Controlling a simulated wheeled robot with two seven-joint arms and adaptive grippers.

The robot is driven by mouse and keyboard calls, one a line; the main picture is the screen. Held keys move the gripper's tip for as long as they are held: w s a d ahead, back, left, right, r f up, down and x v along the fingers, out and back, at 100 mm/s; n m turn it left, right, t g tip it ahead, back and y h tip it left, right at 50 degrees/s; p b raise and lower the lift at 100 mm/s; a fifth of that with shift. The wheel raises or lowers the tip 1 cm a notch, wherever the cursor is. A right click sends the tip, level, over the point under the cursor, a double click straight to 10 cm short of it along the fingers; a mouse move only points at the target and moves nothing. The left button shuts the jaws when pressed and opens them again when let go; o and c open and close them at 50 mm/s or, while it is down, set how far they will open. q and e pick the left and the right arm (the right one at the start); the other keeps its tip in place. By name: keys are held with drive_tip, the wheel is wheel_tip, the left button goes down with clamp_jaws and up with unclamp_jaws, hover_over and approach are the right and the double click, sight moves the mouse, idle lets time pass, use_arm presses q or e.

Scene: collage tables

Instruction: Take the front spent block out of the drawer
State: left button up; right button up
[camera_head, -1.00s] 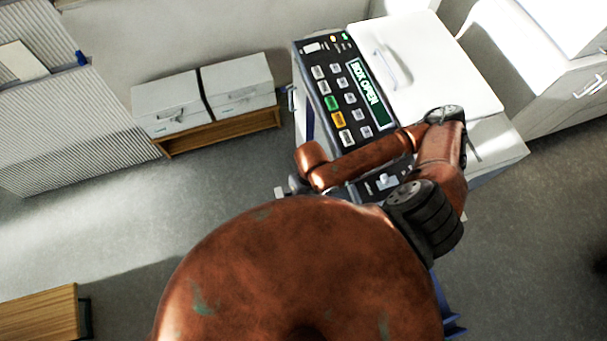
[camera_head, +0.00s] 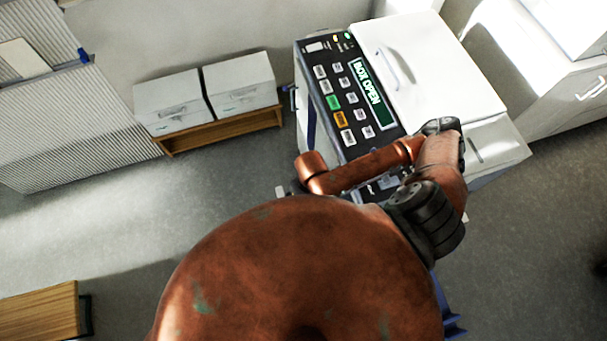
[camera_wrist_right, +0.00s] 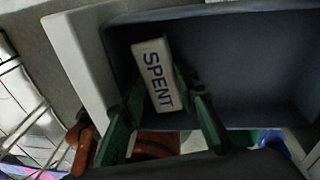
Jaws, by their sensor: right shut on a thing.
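The spent block (camera_wrist_right: 152,66) is white with dark "SPENT" lettering and shows in the right wrist view. It sits tilted between the green fingers of my right gripper (camera_wrist_right: 159,90), which is shut on it. Block and fingertips show against the inside of the dark grey drawer (camera_wrist_right: 245,65); I cannot tell whether the block touches its floor. Only this one block shows there. In the head view my rust-red arm hides the right gripper and the drawer's inside. My left gripper is in neither current view.
The white machine's lid (camera_head: 430,70) is closed, and its panel display (camera_head: 371,95) reads "BOX OPEN". A low wooden stand (camera_head: 225,128) with two pale boxes is at left. White cabinets (camera_head: 575,105) stand at right. Grey floor (camera_head: 100,225) is clear at left.

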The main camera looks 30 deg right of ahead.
drive_tip(key=shift+c, duration=1.2)
drive_tip(key=shift+s+d+p, duration=0.25)
drive_tip(key=shift+d+p, duration=0.2)
drive_tip(key=shift+d, duration=0.7)
drive_tip(key=shift+s+d+p, duration=0.2)
drive_tip(key=shift+d+p, duration=0.25)
drive_tip(key=shift+d, duration=0.65)
drive_tip(key=shift+s+d+p, duration=0.25)
drive_tip(key=shift+d+p, duration=0.1)
drive_tip(key=shift+d, duration=0.55)
drive_tip(key=o, duration=1.2)
